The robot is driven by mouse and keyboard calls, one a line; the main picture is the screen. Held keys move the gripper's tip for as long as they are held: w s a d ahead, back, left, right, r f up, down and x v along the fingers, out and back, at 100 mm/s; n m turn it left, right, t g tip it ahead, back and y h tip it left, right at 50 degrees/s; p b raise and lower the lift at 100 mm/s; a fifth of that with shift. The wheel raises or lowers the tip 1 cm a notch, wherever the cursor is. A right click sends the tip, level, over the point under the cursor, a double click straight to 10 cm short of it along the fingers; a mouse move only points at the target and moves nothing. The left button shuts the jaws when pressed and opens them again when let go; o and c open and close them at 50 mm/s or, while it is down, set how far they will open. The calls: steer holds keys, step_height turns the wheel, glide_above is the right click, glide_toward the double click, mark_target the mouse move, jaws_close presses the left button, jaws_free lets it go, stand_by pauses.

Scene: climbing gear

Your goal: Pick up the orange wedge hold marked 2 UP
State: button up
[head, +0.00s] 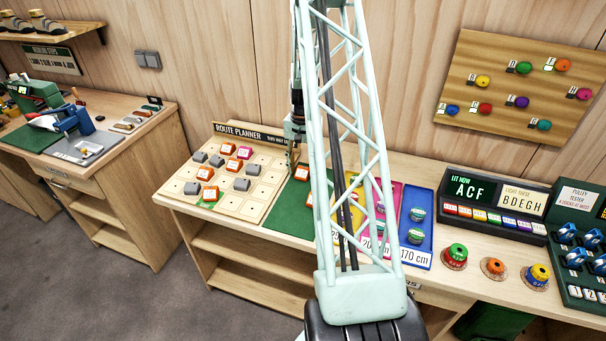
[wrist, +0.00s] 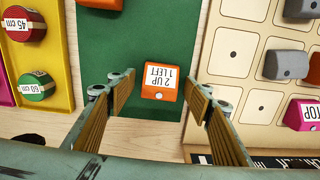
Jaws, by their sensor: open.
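The orange wedge hold (wrist: 163,84), with a white label reading 2 UP and 1 LEFT, lies on the green mat (wrist: 150,30). In the wrist view it sits between the fingertips of my gripper (wrist: 161,80), which is open and empty. The label appears upside down there. In the head view my gripper (head: 292,163) points down at the back of the mat, and the orange hold (head: 302,173) shows just to its right. I cannot tell how far the fingertips are above the mat.
The route planner board (head: 232,206) with grey, orange and pink holds lies left of the mat in the head view. Another orange hold (wrist: 103,3) lies nearer the mat's front. Coloured trays with round holds, including a blue one (head: 419,200), lie to the right.

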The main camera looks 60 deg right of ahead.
mark_target(303, 169)
steer(key=shift+c, duration=0.2)
steer(key=c, duration=0.9)
steer(key=shift+r, duration=0.1)
steer(key=shift+r, duration=4.9)
